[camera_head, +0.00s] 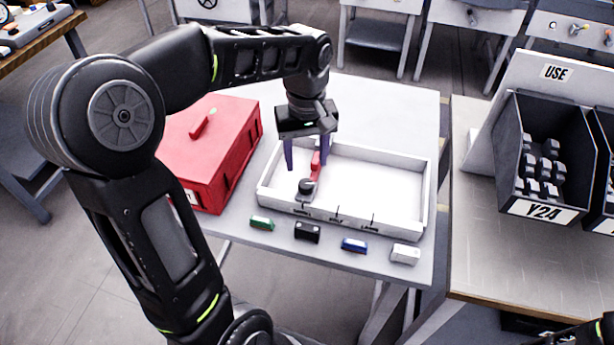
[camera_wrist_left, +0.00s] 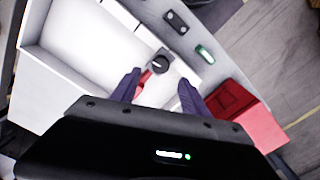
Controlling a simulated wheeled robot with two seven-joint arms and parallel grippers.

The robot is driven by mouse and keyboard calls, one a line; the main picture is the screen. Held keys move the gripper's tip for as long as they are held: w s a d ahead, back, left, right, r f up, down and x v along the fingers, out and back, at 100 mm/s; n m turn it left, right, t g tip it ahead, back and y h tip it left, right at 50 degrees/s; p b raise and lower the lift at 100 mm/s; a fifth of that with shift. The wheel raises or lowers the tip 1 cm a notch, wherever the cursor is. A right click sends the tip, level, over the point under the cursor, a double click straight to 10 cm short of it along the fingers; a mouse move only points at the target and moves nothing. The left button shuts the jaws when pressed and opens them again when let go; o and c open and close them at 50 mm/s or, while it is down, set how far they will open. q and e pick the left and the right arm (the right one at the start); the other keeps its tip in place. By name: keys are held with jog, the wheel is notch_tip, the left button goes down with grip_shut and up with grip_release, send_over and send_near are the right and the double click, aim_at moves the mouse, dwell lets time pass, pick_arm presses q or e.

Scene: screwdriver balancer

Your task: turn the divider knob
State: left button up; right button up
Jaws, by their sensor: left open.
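A white tray (camera_head: 426,205) stands on the pale table, with labels and dark marks along its front wall. A dark round knob (camera_head: 306,187) sits at the tray's front wall, left of its middle. It also shows in the left wrist view (camera_wrist_left: 161,63). A red divider piece (camera_head: 316,165) runs back from the knob; part of it is hidden by my gripper. My left gripper (camera_head: 306,158) is open above the tray's left part, its purple fingers pointing down, behind and above the knob. In the left wrist view the knob shows beyond the gap between the fingertips (camera_wrist_left: 160,78), apart from them.
A red box (camera_head: 237,165) stands left of the tray. Green (camera_head: 262,223), black (camera_head: 307,232), blue (camera_head: 354,245) and white (camera_head: 405,254) small blocks lie before it. A dark Y24 bin (camera_head: 538,209) stands on the right table. The table behind the tray is clear.

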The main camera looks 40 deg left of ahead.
aim_at(306, 183)
pick_arm(q)
notch_tip(306, 183, down, 7)
jog(key=shift+f, duration=0.1)
dwell(0.3)
grip_shut()
dwell(0.5)
